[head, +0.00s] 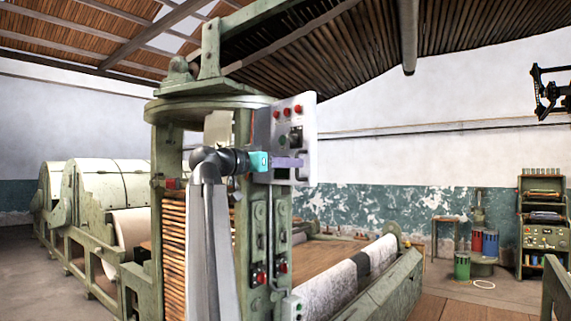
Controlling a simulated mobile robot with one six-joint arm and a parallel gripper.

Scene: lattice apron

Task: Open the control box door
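The control box (262,128) is a grey box mounted high on the green machine's post. Its pale front, the door (306,125), carries red buttons, a dark switch and a dark handle low down. The door looks flush with the box, though its edges are too small to judge. My gripper (290,163), with a cyan body and purple fingers, reaches from the left across the lower part of the box front, close to the handle. I cannot tell if the fingers touch the handle or how far apart they are. My arm hides part of the post and box side.
Green machine frames fill the left and middle. A long roller bed (350,275) runs at lower right. A small table (445,222), colored drums (490,243) and a shelf unit (543,225) stand by the back wall. Wooden floor shows at lower right.

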